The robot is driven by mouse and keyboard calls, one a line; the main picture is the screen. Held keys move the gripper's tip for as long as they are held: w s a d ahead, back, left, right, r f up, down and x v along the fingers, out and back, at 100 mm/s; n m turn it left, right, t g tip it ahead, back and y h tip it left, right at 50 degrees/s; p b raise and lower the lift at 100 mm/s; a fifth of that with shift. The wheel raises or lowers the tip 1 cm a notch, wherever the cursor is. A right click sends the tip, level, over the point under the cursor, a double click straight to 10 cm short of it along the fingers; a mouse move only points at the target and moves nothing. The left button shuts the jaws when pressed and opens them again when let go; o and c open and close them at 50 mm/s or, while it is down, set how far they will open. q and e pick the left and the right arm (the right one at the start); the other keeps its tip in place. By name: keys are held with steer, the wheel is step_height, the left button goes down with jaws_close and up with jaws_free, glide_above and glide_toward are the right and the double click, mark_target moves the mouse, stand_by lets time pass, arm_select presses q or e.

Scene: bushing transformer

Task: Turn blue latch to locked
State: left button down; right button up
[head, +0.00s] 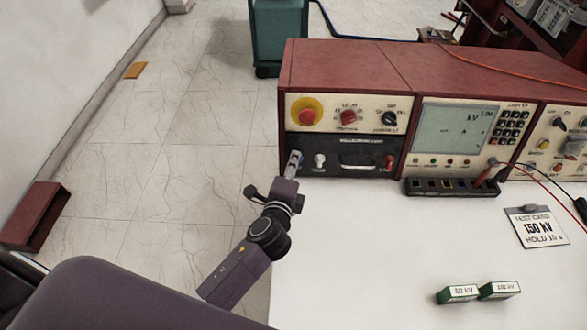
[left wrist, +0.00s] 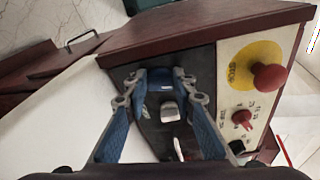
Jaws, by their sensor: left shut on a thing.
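My left gripper (head: 293,163) is at the left end of the black latch panel (head: 340,146), low on the red-brown console's front. In the left wrist view its fingers (left wrist: 160,80) reach to the panel and are shut on the latch there. My right gripper is not in view.
Above the panel are a red emergency stop (head: 306,111) on a yellow disc, a red knob (head: 348,117) and a black knob (head: 390,119). A meter (head: 454,130) with cables stands right. A test card (head: 537,227) and two green blocks (head: 458,294) lie on the white tabletop.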

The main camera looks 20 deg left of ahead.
arm_select(q)
steer(key=shift+s+f+n+b, duration=0.1)
steer(key=shift+f+n+b, duration=0.1)
steer(key=shift+n+b, duration=0.75)
steer(key=shift+n, duration=0.25)
steer(key=c, duration=1.6)
jaws_free()
steer(key=shift+r, duration=0.1)
steer(key=v, duration=1.2)
steer(key=shift+f, duration=0.25)
